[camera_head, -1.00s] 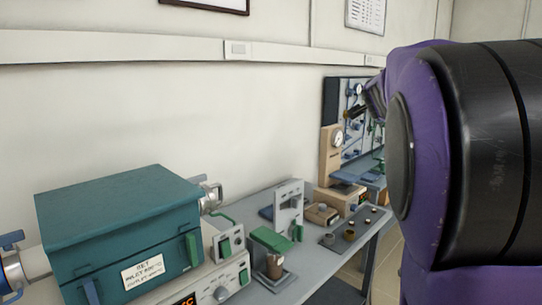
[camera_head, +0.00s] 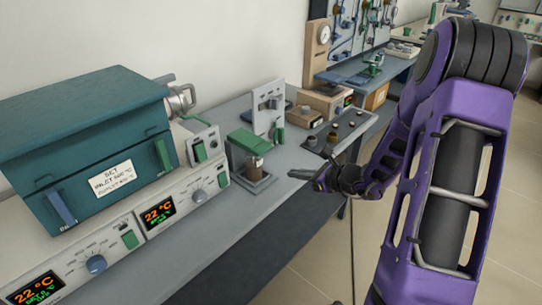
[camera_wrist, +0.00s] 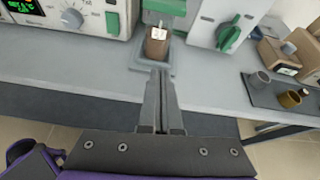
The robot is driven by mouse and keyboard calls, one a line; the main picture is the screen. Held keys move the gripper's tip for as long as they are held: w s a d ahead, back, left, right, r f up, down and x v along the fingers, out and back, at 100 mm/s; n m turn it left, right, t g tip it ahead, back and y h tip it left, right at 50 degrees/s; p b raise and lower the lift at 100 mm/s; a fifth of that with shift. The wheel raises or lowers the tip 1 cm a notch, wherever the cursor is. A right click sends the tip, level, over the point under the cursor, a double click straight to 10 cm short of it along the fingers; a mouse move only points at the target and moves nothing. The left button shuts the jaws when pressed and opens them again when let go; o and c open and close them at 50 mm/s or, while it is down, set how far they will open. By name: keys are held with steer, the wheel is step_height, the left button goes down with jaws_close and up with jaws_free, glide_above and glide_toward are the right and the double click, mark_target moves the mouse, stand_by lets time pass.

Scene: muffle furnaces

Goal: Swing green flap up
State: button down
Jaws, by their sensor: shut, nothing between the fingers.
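A green flap (camera_head: 253,142) lies roughly level on top of a small stand on the bench, over a brown jar (camera_head: 254,165) with a pale label. In the wrist view the flap (camera_wrist: 165,6) shows at the top edge, with the jar (camera_wrist: 157,46) below it. My gripper (camera_head: 322,178) is to the right of the stand, over the bench's front edge, apart from the flap. In the wrist view its fingers (camera_wrist: 160,78) are together and empty, pointing towards the jar and stand.
A teal furnace (camera_head: 85,120) on a white control unit (camera_head: 180,215) stands to the left. A white upright panel with a green lever (camera_head: 278,135) stands just right of the flap. A dark tray (camera_head: 335,136) with small cups lies farther right.

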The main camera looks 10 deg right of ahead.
mark_target(249, 142)
steer(key=shift+m+t+y, duration=0.4)
steer(key=shift+m, duration=0.2)
steer(key=x, duration=0.3)
steer(key=b+x, duration=0.1)
steer(key=x, duration=0.6)
steer(key=shift+s+a+r, duration=0.15)
steer(key=shift+a+r, duration=0.1)
steer(key=shift+a, duration=0.15)
steer(key=shift+r, duration=2.1)
steer(key=shift+r, duration=0.15)
